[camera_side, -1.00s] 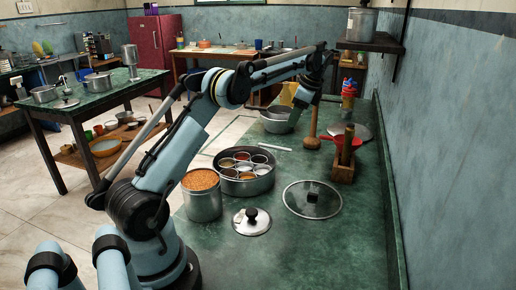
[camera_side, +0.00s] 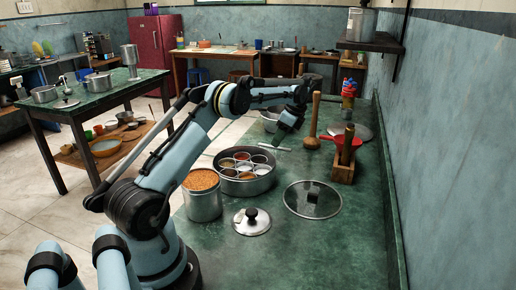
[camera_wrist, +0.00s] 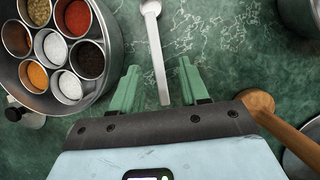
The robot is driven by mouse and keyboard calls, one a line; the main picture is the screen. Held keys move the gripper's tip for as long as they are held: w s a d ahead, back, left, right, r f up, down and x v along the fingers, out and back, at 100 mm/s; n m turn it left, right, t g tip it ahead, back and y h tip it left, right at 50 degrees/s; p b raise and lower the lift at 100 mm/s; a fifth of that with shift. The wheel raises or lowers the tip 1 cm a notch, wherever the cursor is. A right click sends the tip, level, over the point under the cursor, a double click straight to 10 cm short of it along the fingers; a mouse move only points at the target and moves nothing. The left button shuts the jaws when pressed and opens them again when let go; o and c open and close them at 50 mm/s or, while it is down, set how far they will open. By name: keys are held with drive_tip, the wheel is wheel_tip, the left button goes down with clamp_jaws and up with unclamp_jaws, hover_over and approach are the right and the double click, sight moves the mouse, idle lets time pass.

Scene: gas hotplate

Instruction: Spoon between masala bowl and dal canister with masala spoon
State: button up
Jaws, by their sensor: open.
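The masala spoon (camera_wrist: 157,52) is a pale metal spoon lying on the green counter; it also shows as a light strip in the side view (camera_side: 273,147). My gripper (camera_wrist: 158,70) is open and empty above it, with the spoon's handle between the two green fingers in the picture. In the side view my gripper (camera_side: 284,134) is low over the counter, behind the masala bowl (camera_side: 245,187), a round steel box of small spice cups. The box's rim (camera_wrist: 117,62) is left of my gripper in the wrist view. The dal canister (camera_side: 203,208), full of orange dal, stands front-left of the box.
A wooden masher (camera_side: 313,138) stands close right of my gripper. A pot (camera_side: 269,119) is behind it. A glass lid (camera_side: 312,199), a steel lid (camera_side: 251,222) and a wooden holder (camera_side: 343,170) lie nearer. The front right counter is clear.

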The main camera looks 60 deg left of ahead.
drive_tip(key=shift+x, duration=2.5)
drive_tip(key=shift+d+f, duration=0.15)
drive_tip(key=shift+f, duration=0.1)
drive_tip(key=shift+c, duration=0.3)
clamp_jaws()
